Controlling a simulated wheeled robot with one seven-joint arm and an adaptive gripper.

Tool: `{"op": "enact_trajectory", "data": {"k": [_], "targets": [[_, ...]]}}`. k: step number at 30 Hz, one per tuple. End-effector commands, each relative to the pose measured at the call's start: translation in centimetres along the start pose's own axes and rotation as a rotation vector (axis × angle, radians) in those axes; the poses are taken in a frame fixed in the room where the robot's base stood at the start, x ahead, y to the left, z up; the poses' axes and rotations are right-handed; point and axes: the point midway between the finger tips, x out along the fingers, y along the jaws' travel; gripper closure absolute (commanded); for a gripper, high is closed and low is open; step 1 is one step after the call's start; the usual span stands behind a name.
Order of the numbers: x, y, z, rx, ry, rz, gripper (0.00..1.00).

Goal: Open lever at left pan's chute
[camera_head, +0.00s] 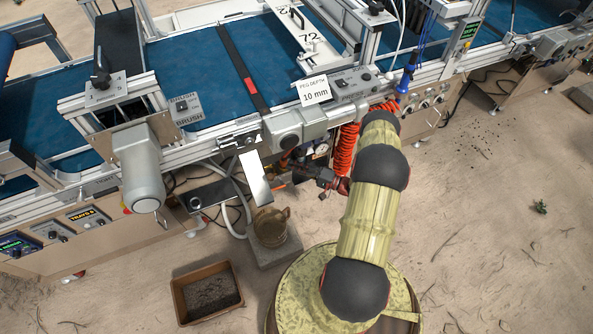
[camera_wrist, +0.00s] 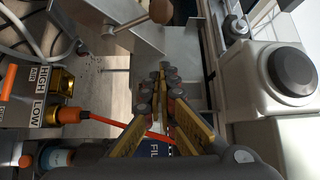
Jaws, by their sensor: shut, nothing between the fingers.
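My gripper (camera_wrist: 162,90) is shut and empty, its yellow fingers together in the middle of the wrist view. In the head view my gripper (camera_head: 312,174) is low beside the conveyor's near side, partly hidden by dark parts. A lever with a round brown knob (camera_wrist: 161,11) shows at the top of the wrist view, beyond the fingertips and apart from them. It crosses a sloping grey metal plate (camera_wrist: 128,38), which may be the chute. In the head view a bright metal chute (camera_head: 256,180) slopes down left of my gripper. I cannot make out the pan or the lever there.
A brown bucket (camera_head: 272,227) stands on a block below the chute. A soil box (camera_head: 207,292) is on the floor. In the wrist view, a HIGH/LOW valve panel (camera_wrist: 38,95) and orange hose (camera_wrist: 100,119) lie left; a white housing (camera_wrist: 270,85) stands right.

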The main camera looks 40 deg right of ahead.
Motion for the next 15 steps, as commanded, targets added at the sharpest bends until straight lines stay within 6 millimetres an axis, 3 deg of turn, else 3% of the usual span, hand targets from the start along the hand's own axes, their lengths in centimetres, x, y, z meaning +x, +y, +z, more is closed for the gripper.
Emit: {"op": "enact_trajectory", "data": {"k": [9, 15], "targets": [[6.3, 0.2, 0.2, 0.001, -0.003, 0.0, 1.0], [5.1, 0.2, 2.7, 0.003, 0.001, 0.0, 1.0]]}}
